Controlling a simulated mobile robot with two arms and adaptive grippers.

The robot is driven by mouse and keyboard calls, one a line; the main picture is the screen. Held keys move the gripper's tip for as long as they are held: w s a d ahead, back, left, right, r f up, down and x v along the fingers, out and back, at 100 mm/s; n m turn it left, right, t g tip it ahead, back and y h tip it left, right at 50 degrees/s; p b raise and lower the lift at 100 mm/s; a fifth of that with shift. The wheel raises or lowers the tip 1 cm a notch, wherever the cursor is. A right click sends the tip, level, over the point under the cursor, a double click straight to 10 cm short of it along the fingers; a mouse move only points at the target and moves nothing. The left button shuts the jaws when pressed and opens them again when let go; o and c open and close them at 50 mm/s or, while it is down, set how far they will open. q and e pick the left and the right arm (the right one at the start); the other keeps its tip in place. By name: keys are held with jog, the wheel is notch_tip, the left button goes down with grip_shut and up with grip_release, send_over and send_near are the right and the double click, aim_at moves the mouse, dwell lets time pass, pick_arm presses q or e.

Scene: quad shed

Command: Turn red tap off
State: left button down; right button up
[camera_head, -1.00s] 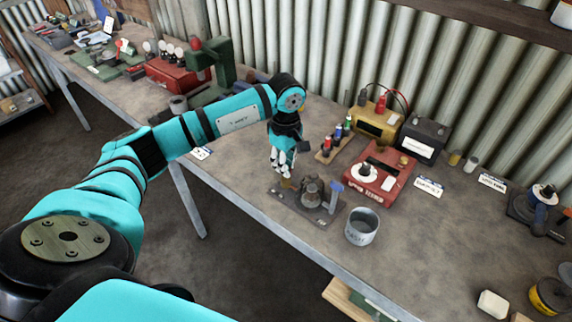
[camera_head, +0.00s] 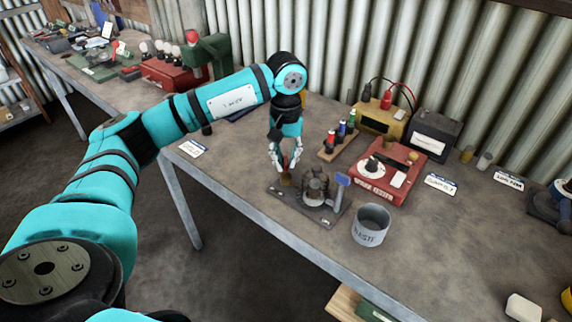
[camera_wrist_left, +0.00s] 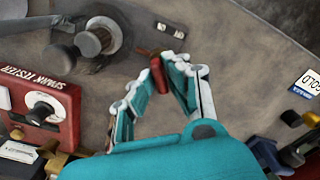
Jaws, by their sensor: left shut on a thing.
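The red tap (camera_wrist_left: 150,54) is a small red handle between my left fingertips in the left wrist view. My left gripper (camera_wrist_left: 156,70) is shut on it. In the head view my left gripper (camera_head: 285,168) points down at the left end of a dark plate (camera_head: 328,218), with a bit of red between its fingers. A brass-coloured piece (camera_head: 286,180) shows just below the fingertips. A grey metal fitting (camera_head: 316,186) stands on the same plate, right of the gripper. The fingers hide part of the tap, so its exact angle is unclear. My right gripper is out of view.
A grey waste can (camera_head: 370,226) and a red spark tester (camera_head: 384,172) stand right of the plate. A wooden rack (camera_head: 334,146) with coloured pieces and a yellow box (camera_head: 380,114) are behind. The bench (camera_head: 240,168) is clear left of the gripper.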

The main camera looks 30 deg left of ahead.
aim_at(286, 159)
pick_arm(q)
jog(key=m+b, duration=0.2)
jog(key=m, duration=0.2)
jog(key=shift+m+b, duration=0.65)
jog(key=shift+m, duration=1.15)
jog(key=shift+r, duration=0.1)
jog(key=shift+w, duration=0.1)
jog(key=c, duration=1.4)
grip_release()
jog(key=shift+o, duration=0.2)
notch_tip(286, 159, up, 12)
